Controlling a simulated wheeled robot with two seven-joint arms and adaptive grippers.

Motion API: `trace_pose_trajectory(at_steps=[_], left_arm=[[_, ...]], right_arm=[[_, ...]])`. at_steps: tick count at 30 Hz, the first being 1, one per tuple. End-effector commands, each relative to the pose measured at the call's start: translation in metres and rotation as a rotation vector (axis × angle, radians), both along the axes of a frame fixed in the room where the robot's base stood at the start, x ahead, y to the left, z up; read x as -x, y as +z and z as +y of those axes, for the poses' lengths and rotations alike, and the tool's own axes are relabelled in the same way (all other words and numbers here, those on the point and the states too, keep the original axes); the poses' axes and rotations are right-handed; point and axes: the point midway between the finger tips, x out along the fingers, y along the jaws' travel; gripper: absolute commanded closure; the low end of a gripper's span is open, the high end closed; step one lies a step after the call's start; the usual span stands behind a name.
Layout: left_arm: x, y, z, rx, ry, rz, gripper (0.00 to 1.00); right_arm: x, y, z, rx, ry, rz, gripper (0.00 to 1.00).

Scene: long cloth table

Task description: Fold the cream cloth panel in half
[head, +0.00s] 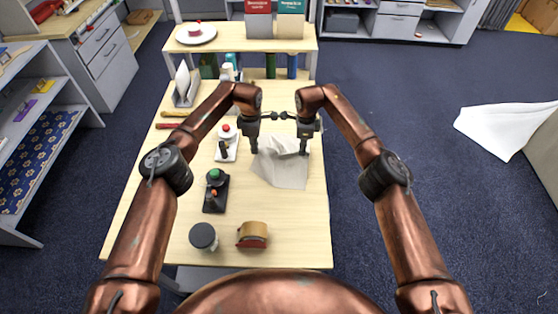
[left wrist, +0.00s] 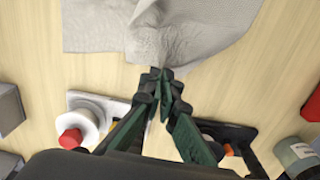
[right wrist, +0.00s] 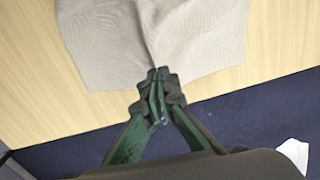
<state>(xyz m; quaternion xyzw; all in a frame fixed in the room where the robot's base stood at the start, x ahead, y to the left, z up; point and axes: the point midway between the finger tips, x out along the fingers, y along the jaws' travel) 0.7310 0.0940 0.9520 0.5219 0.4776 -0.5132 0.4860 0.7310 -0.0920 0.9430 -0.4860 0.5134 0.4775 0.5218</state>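The cream cloth panel (head: 283,174) lies on the table between and below my two grippers, with a raised, wrinkled part along its far side. It also shows in the left wrist view (left wrist: 190,30) and in the right wrist view (right wrist: 190,40). My left gripper (head: 253,150) is at the cloth's left far corner; in its wrist view the fingertips (left wrist: 162,76) are closed together on the bunched cloth edge. My right gripper (head: 304,151) is at the right far corner; its fingertips (right wrist: 158,76) are closed on the cloth edge, with a crease running from them.
Left of the cloth stand a white device with a red button (head: 226,140) and a black one with a green button (head: 214,180). A dark round lid (head: 203,236) and a tan-and-red object (head: 252,234) stand near the front. A shelf (head: 240,40) crosses the back.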

Motion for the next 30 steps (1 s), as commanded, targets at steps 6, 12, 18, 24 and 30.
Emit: trace_pose_trajectory(at_steps=[6,12,18,24,30], left_arm=[[0.0002,0.0009,0.0001,0.0,0.0,0.0,1.0],[0.0002,0.0009,0.0001,0.0,0.0,0.0,0.91],[0.0002,0.0011,0.0,0.0,0.0,0.0,0.79],[0.0002,0.0012,0.0001,0.0,0.0,0.0,0.77],[0.0002,0.0012,0.0001,0.0,0.0,0.0,0.63]], right_arm=[[0.0002,0.0009,-0.0001,0.0,0.0,0.0,1.0],[0.0001,0.0011,0.0,0.0,0.0,0.0,1.0],[0.0001,0.0013,0.0001,0.0,0.0,0.0,1.0],[0.0001,0.0012,0.0001,0.0,0.0,0.0,1.0],[0.0001,0.0013,0.0001,0.0,0.0,0.0,1.0]])
